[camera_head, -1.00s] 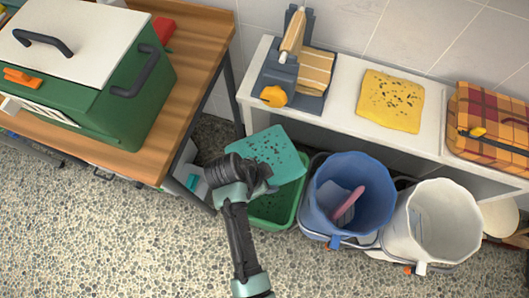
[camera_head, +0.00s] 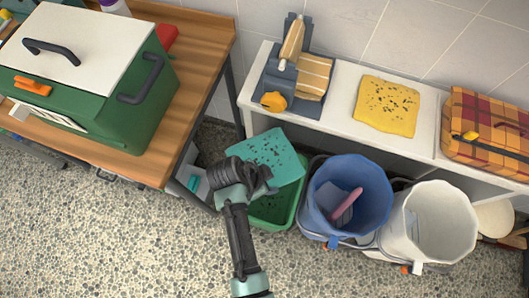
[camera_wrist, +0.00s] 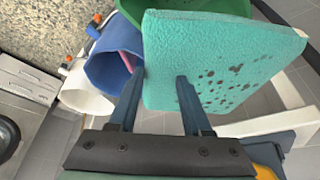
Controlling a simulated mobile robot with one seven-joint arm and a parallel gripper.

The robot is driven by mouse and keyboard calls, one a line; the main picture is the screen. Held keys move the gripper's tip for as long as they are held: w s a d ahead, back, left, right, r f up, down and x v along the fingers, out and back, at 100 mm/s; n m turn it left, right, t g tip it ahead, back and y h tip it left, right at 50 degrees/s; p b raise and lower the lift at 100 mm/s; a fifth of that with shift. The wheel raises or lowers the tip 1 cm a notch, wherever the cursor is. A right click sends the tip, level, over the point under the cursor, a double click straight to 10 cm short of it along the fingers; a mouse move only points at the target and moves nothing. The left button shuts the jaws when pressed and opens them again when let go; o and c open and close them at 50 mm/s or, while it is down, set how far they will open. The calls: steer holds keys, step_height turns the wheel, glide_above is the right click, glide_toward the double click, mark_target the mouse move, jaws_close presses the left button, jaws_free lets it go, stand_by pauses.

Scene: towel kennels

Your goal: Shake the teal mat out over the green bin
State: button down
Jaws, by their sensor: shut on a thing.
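The teal mat (camera_head: 272,156) is held by my gripper (camera_head: 268,183) above the green bin (camera_head: 272,212). It is tilted, with dark specks across its face. In the wrist view the mat (camera_wrist: 222,62) spans the space between and beyond the fingers of my gripper (camera_wrist: 158,88), which is shut on its edge. The green bin also shows behind the mat in the wrist view (camera_wrist: 190,8). In the head view the mat and my arm hide part of the bin's opening; dark specks show inside it.
A blue bucket (camera_head: 330,215) with a pink thing in it stands right of the green bin, then a white bucket (camera_head: 452,225). A white shelf (camera_head: 343,105) behind carries a yellow speckled mat (camera_head: 388,104) and a plaid case (camera_head: 480,125). A wooden table (camera_head: 200,60) is at left.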

step_height(320, 180, down, 7)
steer(key=b, duration=0.5)
step_height(320, 180, up, 7)
steer(key=p, duration=0.7)
steer(key=shift+r, duration=0.15)
step_height(320, 180, down, 8)
steer(key=b, duration=0.6)
step_height(320, 180, up, 8)
steer(key=p, duration=0.7)
step_height(320, 180, down, 7)
steer(key=b, duration=0.5)
steer(key=shift+b, duration=0.3)
